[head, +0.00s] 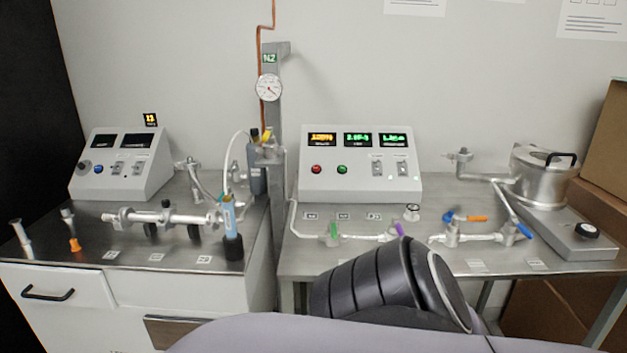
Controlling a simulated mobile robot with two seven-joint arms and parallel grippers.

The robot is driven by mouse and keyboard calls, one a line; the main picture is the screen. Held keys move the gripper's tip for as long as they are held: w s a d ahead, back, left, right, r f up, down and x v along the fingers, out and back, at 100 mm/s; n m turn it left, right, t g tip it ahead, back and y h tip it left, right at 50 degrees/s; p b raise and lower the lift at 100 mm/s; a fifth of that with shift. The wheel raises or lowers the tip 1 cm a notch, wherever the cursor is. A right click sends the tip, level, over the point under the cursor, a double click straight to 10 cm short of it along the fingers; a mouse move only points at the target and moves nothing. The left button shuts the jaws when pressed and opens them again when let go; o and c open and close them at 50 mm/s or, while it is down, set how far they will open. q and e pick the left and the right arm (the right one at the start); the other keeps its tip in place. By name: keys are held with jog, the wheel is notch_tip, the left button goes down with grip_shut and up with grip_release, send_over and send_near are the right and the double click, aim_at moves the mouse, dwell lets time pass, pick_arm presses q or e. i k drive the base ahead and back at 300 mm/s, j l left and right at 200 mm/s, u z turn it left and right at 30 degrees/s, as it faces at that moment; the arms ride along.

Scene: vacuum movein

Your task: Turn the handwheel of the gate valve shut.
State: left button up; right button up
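I cannot tell for certain which part is the gate valve's handwheel. A round black knob (588,231) sits on the front right end of a flat grey metal body (565,235) on the right bench. A lidded steel pot (545,175) with a black handle stands at the back of that body. A small round fitting (413,209) with a dark top stands on the bench in front of the control box. Neither of my grippers shows. A dark ribbed part, likely my own arm, covers the front edge of the right bench.
The right bench (500,262) carries pipework with green, purple, orange and blue handles (466,218). A control box (360,165) stands behind. The left bench (150,258) holds a metal tube assembly, a blue-labelled cylinder (229,220) and another box (123,165). Cardboard boxes (606,150) are at far right.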

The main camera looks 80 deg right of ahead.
aim_at(586, 230)
jog(key=z, duration=3.9)
jog(key=i+l+u, duration=0.1)
jog(key=i+l, duration=0.15)
jog(key=l, duration=0.15)
jog(key=i+l, duration=0.3)
jog(key=i+l+u, duration=0.3)
jog(key=i+l, duration=0.2)
jog(key=l, duration=0.2)
jog(key=i+l+u, duration=0.15)
jog(key=l, duration=0.25)
jog(key=i+l+u, duration=0.15)
jog(key=l, duration=0.25)
jog(key=i, duration=0.1)
